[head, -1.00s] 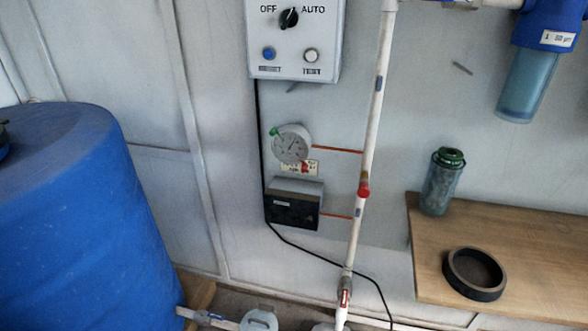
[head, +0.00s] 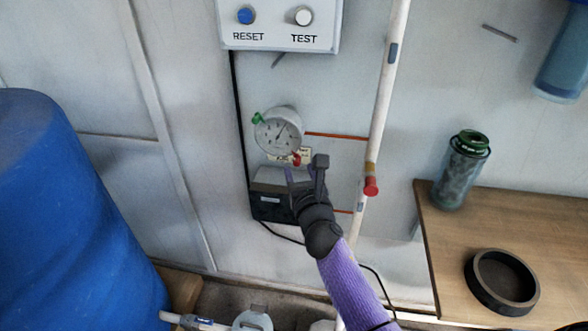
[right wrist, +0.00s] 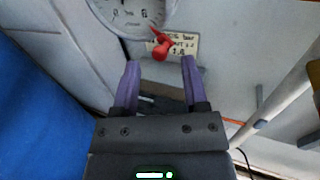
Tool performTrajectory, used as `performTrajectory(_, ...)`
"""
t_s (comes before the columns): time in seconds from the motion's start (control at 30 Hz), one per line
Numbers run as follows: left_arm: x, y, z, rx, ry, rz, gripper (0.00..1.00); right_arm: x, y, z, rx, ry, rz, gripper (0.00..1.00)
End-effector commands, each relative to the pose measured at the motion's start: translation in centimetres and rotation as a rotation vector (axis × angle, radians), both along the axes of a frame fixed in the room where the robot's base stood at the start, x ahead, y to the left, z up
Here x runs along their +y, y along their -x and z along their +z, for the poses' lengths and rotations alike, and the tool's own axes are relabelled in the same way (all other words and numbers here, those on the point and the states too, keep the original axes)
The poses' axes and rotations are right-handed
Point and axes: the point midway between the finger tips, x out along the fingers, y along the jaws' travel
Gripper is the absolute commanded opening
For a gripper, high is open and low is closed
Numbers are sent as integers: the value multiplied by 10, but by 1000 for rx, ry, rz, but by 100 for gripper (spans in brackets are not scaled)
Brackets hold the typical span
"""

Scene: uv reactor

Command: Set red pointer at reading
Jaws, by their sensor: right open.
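The round white pressure gauge (head: 278,133) is on the wall, with a green pointer tab (head: 258,119) at its upper left. The red pointer (head: 297,158) has its tab at the gauge's lower right rim. In the right wrist view the red tab (right wrist: 161,51) lies just beyond the fingertips and between them in the picture. My right gripper (head: 305,169) is open and empty, just below the gauge. Its purple fingers also show in the right wrist view (right wrist: 160,64). I see no contact with the tab. My left gripper is out of view.
A small label (right wrist: 178,43) with writing is behind the red tab. A dark box (head: 268,197) sits below the gauge, partly behind my gripper. A white pipe (head: 385,100) runs at the right. A control box (head: 270,38) hangs above, and a wooden shelf (head: 440,255) is at the right.

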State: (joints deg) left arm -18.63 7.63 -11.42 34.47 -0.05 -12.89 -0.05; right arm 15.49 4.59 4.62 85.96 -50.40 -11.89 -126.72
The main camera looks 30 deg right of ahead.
Motion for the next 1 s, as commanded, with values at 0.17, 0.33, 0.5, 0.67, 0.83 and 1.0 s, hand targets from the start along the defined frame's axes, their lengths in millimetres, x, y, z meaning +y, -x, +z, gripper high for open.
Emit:
performTrajectory(0.17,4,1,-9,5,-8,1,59,-6,-21,-2,1,0,-1,57)
performTrajectory(0.33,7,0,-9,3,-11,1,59,-7,-25,-1,1,-2,0,57)
performTrajectory(0.5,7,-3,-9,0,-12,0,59,-7,-25,0,1,-2,0,48)
performTrajectory(0.67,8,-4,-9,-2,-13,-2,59,-6,-25,-1,1,-3,0,14)
performTrajectory(0.83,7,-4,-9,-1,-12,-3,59,-6,-25,-1,1,-3,1,0)
performTrajectory(1.0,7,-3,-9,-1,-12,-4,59,-6,-25,-1,1,-3,2,0)
